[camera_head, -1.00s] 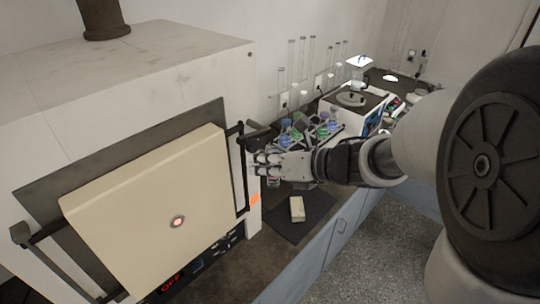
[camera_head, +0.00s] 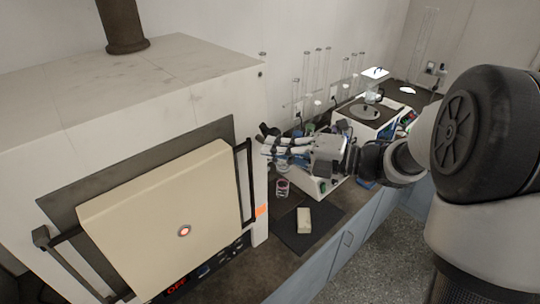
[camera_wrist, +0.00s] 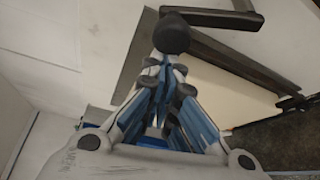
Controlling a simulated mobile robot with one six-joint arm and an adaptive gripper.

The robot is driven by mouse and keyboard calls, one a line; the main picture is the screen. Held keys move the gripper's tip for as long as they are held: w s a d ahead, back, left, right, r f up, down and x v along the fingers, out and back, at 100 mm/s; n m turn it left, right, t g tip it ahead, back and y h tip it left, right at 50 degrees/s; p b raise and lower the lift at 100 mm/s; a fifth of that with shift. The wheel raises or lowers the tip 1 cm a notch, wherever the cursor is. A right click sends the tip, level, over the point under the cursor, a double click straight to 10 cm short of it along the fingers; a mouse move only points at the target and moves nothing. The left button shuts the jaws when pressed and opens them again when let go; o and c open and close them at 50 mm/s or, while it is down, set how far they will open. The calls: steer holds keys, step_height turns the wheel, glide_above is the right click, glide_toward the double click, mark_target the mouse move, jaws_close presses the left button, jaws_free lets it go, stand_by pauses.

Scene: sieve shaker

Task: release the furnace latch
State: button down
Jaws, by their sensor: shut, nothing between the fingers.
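The furnace (camera_head: 150,95) stands at the left with its cream door (camera_head: 165,215) shut. The black latch, with a round-ended knob (camera_head: 268,131), sticks out beside the door's upper right corner. My gripper (camera_head: 268,149) is just below and right of this knob, pointing left towards the furnace. In the wrist view the latch knob (camera_wrist: 172,33) lies straight ahead of my fingertips (camera_wrist: 168,66), with its dark bar running right. The fingers converge and are shut with nothing between them. Whether they touch the knob I cannot tell.
A beige block (camera_head: 304,221) lies on a dark mat (camera_head: 325,230) on the bench below my gripper. A small glass vessel (camera_head: 282,187) stands near the furnace. Behind my gripper are glass tubes (camera_head: 316,75) and a white device (camera_head: 362,122). The furnace display (camera_head: 178,286) reads OFF.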

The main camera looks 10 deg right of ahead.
steer(key=shift+w+d+r+m+t+y+b, duration=0.15)
steer(key=shift+w+d+r+m+y+b, duration=0.3)
steer(key=shift+d+m, duration=0.3)
steer(key=shift+w+d+r+m+t+y+b, duration=0.25)
steer(key=shift+w+d+m, duration=0.3)
steer(key=shift+m, duration=0.3)
steer(key=shift+w+d+r+m+t+y+b, duration=0.1)
steer(key=shift+w+d+r+m+y+b, duration=0.15)
steer(key=shift+w+d+r+m, duration=0.35)
steer(key=shift+s+d+f, duration=0.1)
steer(key=shift+s+f, duration=0.05)
steer(key=shift+f, duration=0.05)
